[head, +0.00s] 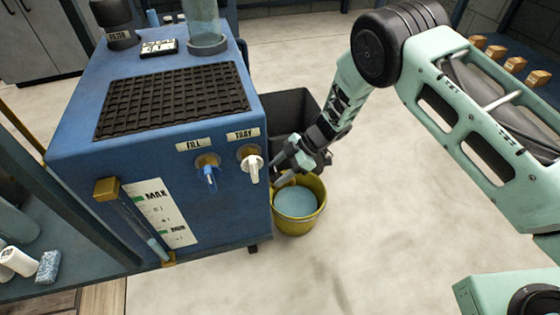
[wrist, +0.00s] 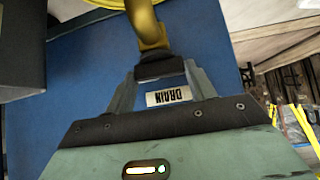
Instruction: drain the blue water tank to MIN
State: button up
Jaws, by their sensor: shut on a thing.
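The blue water tank (head: 85,150) stands at left in the head view. Its sight tube (head: 135,225) runs beside a plate marked MAX and MIN (head: 160,212). Pale blue water shows in the tube's lower end, close to the MIN mark; I cannot tell exactly how it lines up. My gripper (head: 281,172) is at the tank's right side, above a yellow bucket (head: 307,222) with water in it. In the wrist view my gripper (wrist: 160,78) is shut on the dark handle (wrist: 162,67) of a brass drain tap (wrist: 148,25), by the DRAIN label (wrist: 169,96).
The FILL tap (head: 208,175) and the TRAY tap (head: 252,163) are on the tank's front. A dark bin (head: 290,105) stands behind the bucket. A shelf with bottles (head: 18,262) is at lower left. The floor right of the bucket is clear.

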jog(key=shift+n, duration=0.3)
jog(key=o, duration=1)
jog(key=p+v, duration=0.2)
jog(key=v, duration=0.3)
jog(key=p+v, duration=0.2)
jog(key=v, duration=0.4)
jog(key=p+v, duration=0.2)
jog(key=v, duration=0.4)
jog(key=shift+w+r, duration=0.2)
jog(key=shift+w, duration=0.2)
